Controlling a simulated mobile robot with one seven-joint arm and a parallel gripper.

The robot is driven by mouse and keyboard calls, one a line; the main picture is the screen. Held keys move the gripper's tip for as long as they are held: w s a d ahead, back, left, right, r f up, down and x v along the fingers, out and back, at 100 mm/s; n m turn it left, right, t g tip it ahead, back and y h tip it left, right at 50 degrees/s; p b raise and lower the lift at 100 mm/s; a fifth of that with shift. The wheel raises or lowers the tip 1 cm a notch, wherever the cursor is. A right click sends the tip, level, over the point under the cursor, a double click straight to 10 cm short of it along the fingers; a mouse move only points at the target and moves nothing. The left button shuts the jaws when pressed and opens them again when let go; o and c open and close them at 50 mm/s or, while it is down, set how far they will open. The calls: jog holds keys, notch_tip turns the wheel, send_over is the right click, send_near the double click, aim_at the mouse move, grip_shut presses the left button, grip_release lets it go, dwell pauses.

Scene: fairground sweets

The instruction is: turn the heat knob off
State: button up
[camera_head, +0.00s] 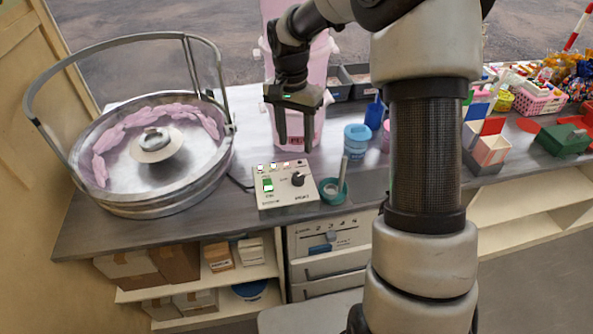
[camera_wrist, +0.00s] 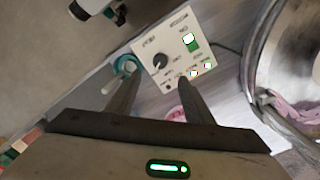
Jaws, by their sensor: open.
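The heat knob is a black round knob (camera_head: 297,179) on the right part of a small cream control box (camera_head: 285,197) at the front of the counter. It also shows in the wrist view (camera_wrist: 159,61), with a pale pointer mark too small to read. A green lit switch (camera_head: 268,185) sits left of the knob, with a row of small lights behind it. My gripper (camera_head: 296,146) is open and empty, fingers pointing down, above and behind the box. In the wrist view its two fingertips (camera_wrist: 158,82) lie either side of the knob in the picture, apart from it.
A round metal candy-floss bowl (camera_head: 150,205) with pink floss and a raised rail stands left of the box. A teal cup (camera_head: 333,192) with a stick stands close at the box's right. A blue-lidded tub (camera_head: 357,138) and a pink container (camera_head: 312,60) stand behind.

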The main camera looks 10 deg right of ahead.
aim_at(297, 176)
jog(key=f, duration=1.2)
jog(key=shift+s+d+f, duration=0.15)
jog(key=shift+d+f, duration=0.05)
jog(key=c, duration=1)
